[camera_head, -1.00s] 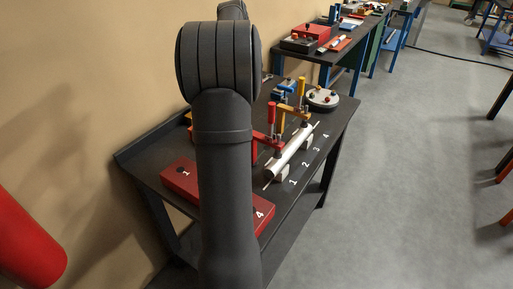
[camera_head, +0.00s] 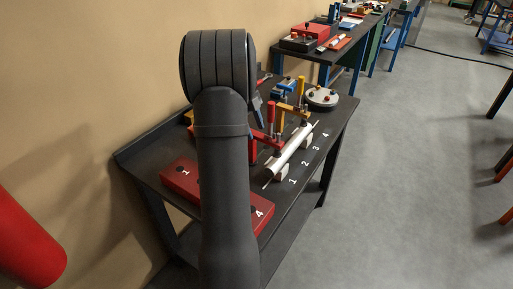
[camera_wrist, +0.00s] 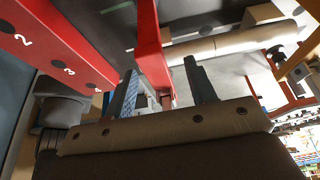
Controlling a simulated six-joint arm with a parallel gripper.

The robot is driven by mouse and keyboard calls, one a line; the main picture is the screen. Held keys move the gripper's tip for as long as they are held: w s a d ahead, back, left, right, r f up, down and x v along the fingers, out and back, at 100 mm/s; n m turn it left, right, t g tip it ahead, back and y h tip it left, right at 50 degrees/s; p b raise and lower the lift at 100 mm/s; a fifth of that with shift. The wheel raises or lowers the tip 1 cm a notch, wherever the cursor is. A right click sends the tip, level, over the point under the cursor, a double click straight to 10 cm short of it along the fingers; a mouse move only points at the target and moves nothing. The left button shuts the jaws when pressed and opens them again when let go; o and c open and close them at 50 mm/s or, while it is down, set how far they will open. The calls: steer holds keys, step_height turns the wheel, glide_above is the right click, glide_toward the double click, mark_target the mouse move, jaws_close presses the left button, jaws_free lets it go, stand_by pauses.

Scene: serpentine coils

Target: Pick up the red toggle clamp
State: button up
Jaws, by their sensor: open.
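The red toggle clamp (camera_head: 270,113) stands on the dark bench, beside the left part of a pale tube (camera_head: 290,153). Its upright red handle and part of its red body show in the head view; my arm covers some of the area to its left. In the wrist view, a red bar of the clamp (camera_wrist: 149,42) runs down between the two fingers of my gripper (camera_wrist: 160,68). The fingers are apart, one on each side of the bar, and I cannot tell how far along the view they are from it. My gripper's fingertips are hidden in the head view.
A yellow clamp (camera_head: 301,88) stands just behind the red one. A red numbered block (camera_head: 179,180) lies at the bench's front left and shows at left in the wrist view (camera_wrist: 50,38). A round grey fixture (camera_head: 321,98) sits at the far right.

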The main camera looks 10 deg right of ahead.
steer(key=x, duration=0.5)
steer(key=shift+s+a+f, duration=0.1)
steer(key=shift+s+f, duration=0.15)
steer(key=shift+c, duration=0.2)
jaws_close()
